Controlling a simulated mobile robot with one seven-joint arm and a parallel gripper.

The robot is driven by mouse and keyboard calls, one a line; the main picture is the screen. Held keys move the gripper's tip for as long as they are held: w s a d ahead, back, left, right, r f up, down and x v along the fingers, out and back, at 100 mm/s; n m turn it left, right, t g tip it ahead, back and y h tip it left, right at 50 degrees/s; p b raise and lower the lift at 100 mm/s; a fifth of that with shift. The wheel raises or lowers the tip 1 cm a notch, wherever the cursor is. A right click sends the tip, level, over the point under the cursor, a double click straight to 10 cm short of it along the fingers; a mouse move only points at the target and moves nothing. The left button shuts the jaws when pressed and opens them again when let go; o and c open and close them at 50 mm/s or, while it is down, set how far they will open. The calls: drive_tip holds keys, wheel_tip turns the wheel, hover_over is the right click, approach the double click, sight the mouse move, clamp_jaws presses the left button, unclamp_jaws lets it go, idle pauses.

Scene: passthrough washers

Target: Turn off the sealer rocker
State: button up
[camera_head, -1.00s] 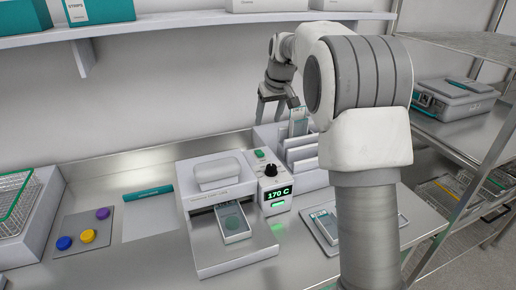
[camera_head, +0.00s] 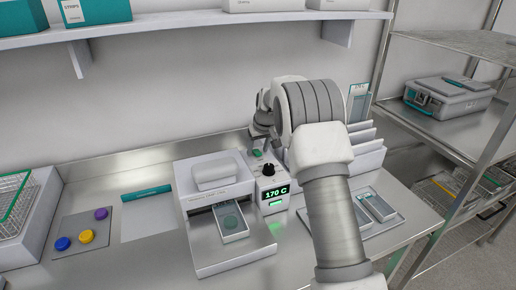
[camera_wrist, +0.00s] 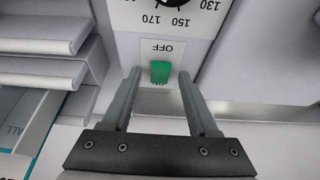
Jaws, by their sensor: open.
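The sealer (camera_head: 205,172) stands on the steel bench, with a control box at its right side. The box's display (camera_head: 277,193) is lit and reads 170 C. The green rocker (camera_wrist: 160,72) is on the box's panel in the wrist view, between an OFF label (camera_wrist: 163,47) and a partly hidden ON label. It also shows in the head view (camera_head: 257,153). My gripper (camera_wrist: 158,79) is open and empty, with one finger on each side of the rocker. I cannot tell how close the fingertips are to the panel.
A black knob (camera_head: 268,169) sits near the rocker. A pouch (camera_head: 231,220) lies at the sealer's front. A white rack (camera_head: 365,150) holding a pouch stands to the right, near a tray with packs. A wire basket (camera_head: 14,205) and coloured buttons are at left. A shelf (camera_head: 200,24) runs above.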

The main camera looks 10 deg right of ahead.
drive_tip(key=shift+c, duration=0.2)
clamp_jaws()
drive_tip(key=shift+f+b, duration=0.15)
drive_tip(key=shift+b, duration=0.35)
drive_tip(key=shift+f+t+b, duration=0.2)
drive_tip(key=shift+t+b, duration=0.3)
drive_tip(key=shift+b, duration=0.7)
drive_tip(key=shift+s+b, duration=0.1)
drive_tip(key=shift+b, duration=0.4)
drive_tip(key=t+b, duration=0.1)
drive_tip(key=b, duration=0.3)
drive_tip(key=t+b, duration=0.1)
drive_tip(key=b, duration=0.4)
drive_tip(key=shift+s+d+f+t+y+b, duration=0.15)
drive_tip(key=shift+s+t+y+b, duration=0.15)
drive_tip(key=shift+t+y, duration=0.1)
drive_tip(key=shift+s+r+t+b, duration=0.1)
drive_tip(key=shift+r+t+b, duration=0.2)
drive_tip(key=shift+b, duration=0.8)
